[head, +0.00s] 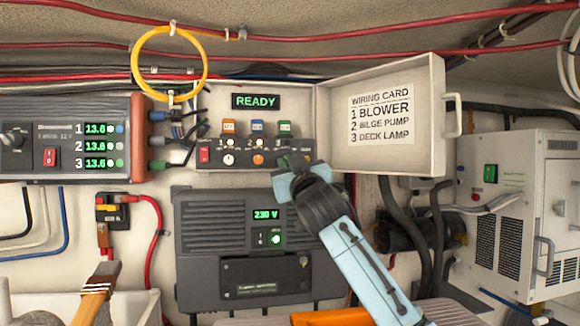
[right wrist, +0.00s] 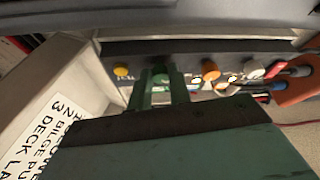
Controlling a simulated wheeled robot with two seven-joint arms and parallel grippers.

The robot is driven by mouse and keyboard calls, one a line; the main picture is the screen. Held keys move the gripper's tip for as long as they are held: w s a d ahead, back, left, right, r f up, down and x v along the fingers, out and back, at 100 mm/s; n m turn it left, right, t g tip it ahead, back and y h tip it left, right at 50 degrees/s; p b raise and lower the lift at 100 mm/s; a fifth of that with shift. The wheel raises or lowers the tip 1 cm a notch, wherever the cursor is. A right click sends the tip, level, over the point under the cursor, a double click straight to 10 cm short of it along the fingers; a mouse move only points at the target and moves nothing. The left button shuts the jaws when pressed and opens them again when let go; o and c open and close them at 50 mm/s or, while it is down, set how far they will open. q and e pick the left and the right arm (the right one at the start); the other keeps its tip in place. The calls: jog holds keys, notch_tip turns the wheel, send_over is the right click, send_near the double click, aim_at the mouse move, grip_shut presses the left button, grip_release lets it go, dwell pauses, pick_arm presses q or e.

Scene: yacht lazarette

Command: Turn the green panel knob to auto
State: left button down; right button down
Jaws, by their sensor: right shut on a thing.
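The control panel (head: 222,153) has a white knob (head: 228,160), an orange knob (head: 258,160) and a green knob (head: 282,161) at its right end. My right gripper (head: 293,165) reaches up to the green knob from the lower right and covers part of it. In the right wrist view, the two fingers stand on either side of the green knob (right wrist: 160,76) and are shut on it. The knob's pointer and the marks around it are too small or hidden to read. My left gripper is not in view.
The open lid (head: 427,150) with the wiring card (head: 384,115) stands just right of the panel. A green READY display (head: 255,101) is lit above it. A grey 230 V unit (head: 215,235) sits below. Cables (head: 187,130) crowd the panel's left side.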

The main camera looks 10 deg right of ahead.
jog(key=shift+a+f+m+h+b, duration=0.1)
jog(key=shift+m+h+b, duration=0.4)
jog(key=shift+m, duration=0.3)
jog(key=shift+a+f+m+h+b, duration=0.1)
jog(key=shift+m+h+b, duration=0.35)
jog(key=shift+m, duration=0.35)
jog(key=m+h, duration=0.1)
jog(key=m, duration=0.2)
jog(key=m+h, duration=0.2)
jog(key=m, duration=0.1)
jog(key=shift+a+r+m+h, duration=0.2)
jog(key=shift+m+h, duration=0.05)
jog(key=shift+m, duration=0.15)
jog(key=shift+m+g+h+p, duration=0.35)
jog(key=shift+m+h, duration=0.25)
jog(key=shift+m, duration=0.9)
jog(key=c, duration=1.3)
grip_release()
jog(key=shift+s, duration=0.1)
